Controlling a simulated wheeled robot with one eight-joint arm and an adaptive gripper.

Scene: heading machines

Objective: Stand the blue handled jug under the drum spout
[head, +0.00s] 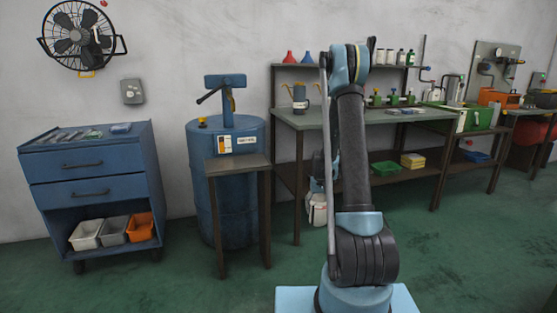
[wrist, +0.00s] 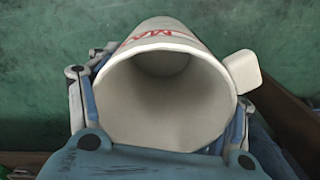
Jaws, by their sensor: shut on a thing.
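My gripper (wrist: 165,150) is shut around a cream jug (wrist: 165,105) with red lettering and a cream side handle (wrist: 242,70). The wrist view looks into its open mouth, and the inside looks empty. In the head view the cream jug (head: 317,211) hangs low beside the bench, partly behind my arm. No blue on this jug shows. The blue drum (head: 240,205) stands left of it, with a blue pump head and spout (head: 215,92) on top. A small stand (head: 238,164) is in front of the drum, its top bare.
A blue-grey can (head: 300,97) stands on the long workbench (head: 350,118), right of the drum. A blue drawer cabinet (head: 95,180) stands at the left. Green floor between cabinet and stand is clear. In the wrist view a brown edge (wrist: 290,120) lies close right of the jug.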

